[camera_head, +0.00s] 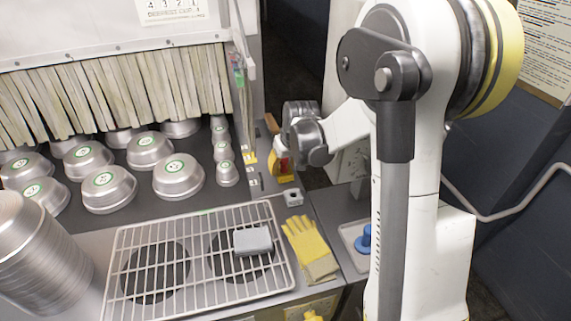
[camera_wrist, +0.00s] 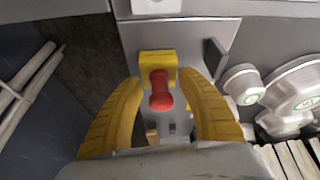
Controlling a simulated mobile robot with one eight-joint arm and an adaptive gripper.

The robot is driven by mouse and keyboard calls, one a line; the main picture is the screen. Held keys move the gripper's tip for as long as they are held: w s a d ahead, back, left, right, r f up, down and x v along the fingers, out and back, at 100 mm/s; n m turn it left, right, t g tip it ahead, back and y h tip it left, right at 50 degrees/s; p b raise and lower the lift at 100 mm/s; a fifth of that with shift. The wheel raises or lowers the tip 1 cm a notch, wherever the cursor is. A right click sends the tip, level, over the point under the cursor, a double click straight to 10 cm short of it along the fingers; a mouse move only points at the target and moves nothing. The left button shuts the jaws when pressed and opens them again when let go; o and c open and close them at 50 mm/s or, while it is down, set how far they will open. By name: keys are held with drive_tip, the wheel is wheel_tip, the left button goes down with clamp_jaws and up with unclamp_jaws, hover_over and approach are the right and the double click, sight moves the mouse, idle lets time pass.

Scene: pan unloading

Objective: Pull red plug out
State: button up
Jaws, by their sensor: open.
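The red plug (camera_wrist: 161,91) sits in a yellow block (camera_wrist: 157,63) on a grey panel, in the upper middle of the wrist view. My gripper (camera_wrist: 158,80) has its two yellow fingers spread, one on each side of the plug, with a gap between each finger and the plug. In the head view, the red plug (camera_head: 282,163) shows only in part beside my wrist, at the right edge of the machine. Its yellow block is partly hidden there, and my arm blocks some of the view.
Several silver pans with green labels (camera_head: 109,187) stand on the belt at left. A wire rack (camera_head: 135,240) holding a grey block (camera_head: 252,240) is in front, with yellow gloves (camera_head: 308,245) beside it. A blue knob (camera_head: 364,239) stands near my arm.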

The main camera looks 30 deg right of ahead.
drive_tip(key=shift+w+f, duration=0.1)
clamp_jaws()
idle(0.5)
